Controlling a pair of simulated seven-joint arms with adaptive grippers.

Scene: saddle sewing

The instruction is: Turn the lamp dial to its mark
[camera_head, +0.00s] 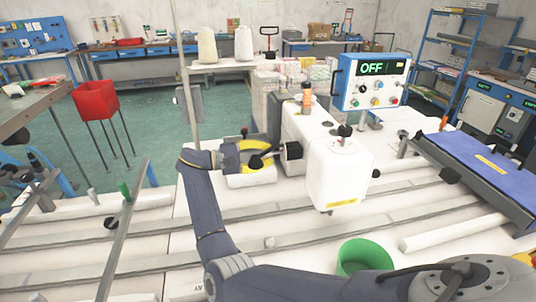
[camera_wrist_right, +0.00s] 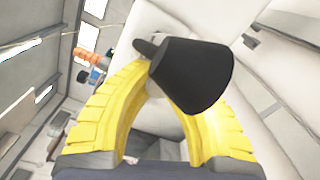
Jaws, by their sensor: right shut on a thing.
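My right gripper (camera_head: 266,154) has yellow fingers and is at the left side of the white sewing machine (camera_head: 335,165). In the right wrist view, a black tapered knob (camera_wrist_right: 192,75) sits between the yellow fingers, which are shut on it; its wide end faces the camera. In the head view a black round part (camera_head: 291,150) shows at the machine's side, just right of the fingers. I cannot tell for certain which part is the lamp dial, and no mark can be made out. My left gripper is not in view.
A blue-framed control box (camera_head: 372,82) reading OFF, with several knobs, stands behind the machine. A green bin (camera_head: 363,256) is in front of it. A blue-topped unit (camera_head: 480,165) is at right. Metal rails cross the white table. A red bin (camera_head: 95,101) stands at left.

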